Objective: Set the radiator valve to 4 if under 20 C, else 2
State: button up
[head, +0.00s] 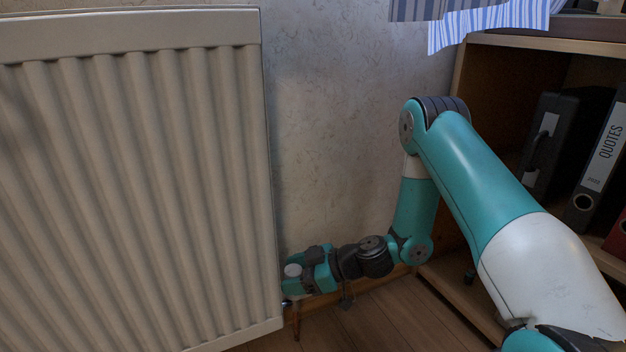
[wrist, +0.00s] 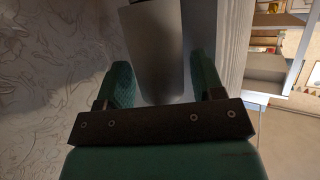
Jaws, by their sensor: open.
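The radiator (head: 140,170) fills the left of the head view; its edge also shows in the wrist view (wrist: 228,45). The pale, rounded valve head (head: 293,270) is by the radiator's lower right corner; it shows as a grey-white cylinder in the wrist view (wrist: 150,55). My gripper (head: 305,272) is at the valve. In the wrist view my gripper (wrist: 162,75) is open, with one teal finger on each side of the valve head. I cannot tell whether either finger touches it. No numbers on the valve are readable, and no thermometer shows.
A wooden shelf unit (head: 465,275) with binders (head: 598,155) stands at the right, behind my arm. A striped cloth (head: 485,20) hangs at the top. The wall (head: 335,130) is close behind the valve. Some wooden floor (head: 375,320) is bare below.

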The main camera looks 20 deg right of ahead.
jog(key=shift+a+f+n+g+y+b, duration=0.1)
jog(key=shift+f+n+g+y+b, duration=0.1)
jog(key=shift+n+g+y+b, duration=0.5)
jog(key=shift+r+n+g, duration=0.1)
jog(key=shift+n+g, duration=0.6)
jog(key=shift+g, duration=0.1)
jog(key=r+p+v, duration=0.1)
jog(key=p+v, duration=0.9)
jog(key=v, duration=0.8)
jog(key=s+a+r+m+g+h+p, duration=0.1)
jog(key=s+a+r+p, duration=0.1)
jog(key=a+r, duration=0.3)
jog(key=s+a+r+m+g+h+p, duration=0.1)
jog(key=a+r, duration=0.4)
jog(key=r, duration=0.6)
jog(key=s+a+r+m+g+h+p, duration=0.1)
jog(key=s+a+r+g+h+p, duration=0.2)
jog(key=r, duration=0.6)
jog(key=shift+a+p, duration=1.2)
jog(key=shift+a, duration=0.05)
jog(key=shift+r, duration=0.2)
